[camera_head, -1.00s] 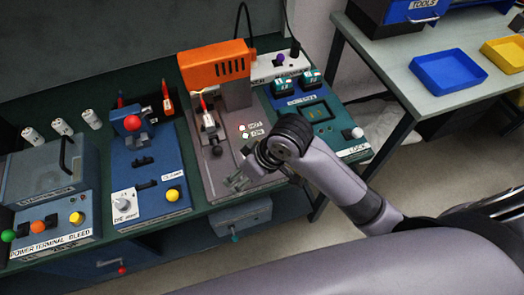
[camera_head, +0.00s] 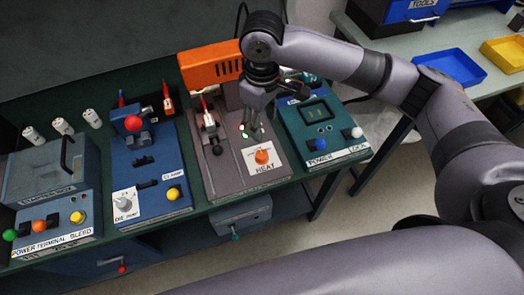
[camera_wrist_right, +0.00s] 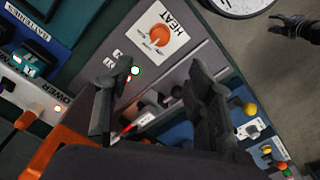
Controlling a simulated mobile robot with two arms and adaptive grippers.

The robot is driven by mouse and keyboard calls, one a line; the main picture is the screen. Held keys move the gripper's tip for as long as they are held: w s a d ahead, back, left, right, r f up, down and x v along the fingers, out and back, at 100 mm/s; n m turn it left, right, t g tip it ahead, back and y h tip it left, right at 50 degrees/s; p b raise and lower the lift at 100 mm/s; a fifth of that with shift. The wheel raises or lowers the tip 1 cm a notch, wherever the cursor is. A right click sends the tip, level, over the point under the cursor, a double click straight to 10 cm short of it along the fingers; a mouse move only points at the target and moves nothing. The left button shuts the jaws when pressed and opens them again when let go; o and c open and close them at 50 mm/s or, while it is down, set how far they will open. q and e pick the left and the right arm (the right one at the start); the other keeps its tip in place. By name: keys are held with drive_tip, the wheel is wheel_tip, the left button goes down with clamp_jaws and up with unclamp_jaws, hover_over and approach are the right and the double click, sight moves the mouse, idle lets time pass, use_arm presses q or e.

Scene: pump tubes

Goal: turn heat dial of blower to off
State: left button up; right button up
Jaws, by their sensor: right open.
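The orange heat dial (camera_head: 262,157) sits on a white plate marked HEAT on the grey base (camera_head: 222,182) of the orange blower (camera_head: 205,66). In the right wrist view the dial (camera_wrist_right: 160,35) shows in full just beyond the fingertips; its small scale marks are too small to read. My right gripper (camera_head: 257,129) points down above the base, just behind the dial and apart from it. Its fingers (camera_wrist_right: 165,73) are spread and empty. A dark gripper, seemingly my left one (camera_wrist_right: 295,26), shows at the right wrist view's top right, far off; its jaws are unclear.
The blue die-point unit (camera_head: 150,175) stands further left. The bench's front edge is close in front of the dial.

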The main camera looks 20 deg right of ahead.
sight(262, 154)
wheel_tip(262, 154, down, 15)
drive_tip(key=shift+r+p, duration=0.1)
drive_tip(key=shift+p, duration=0.55)
drive_tip(key=shift+c, duration=0.2)
drive_tip(key=c, duration=1.1)
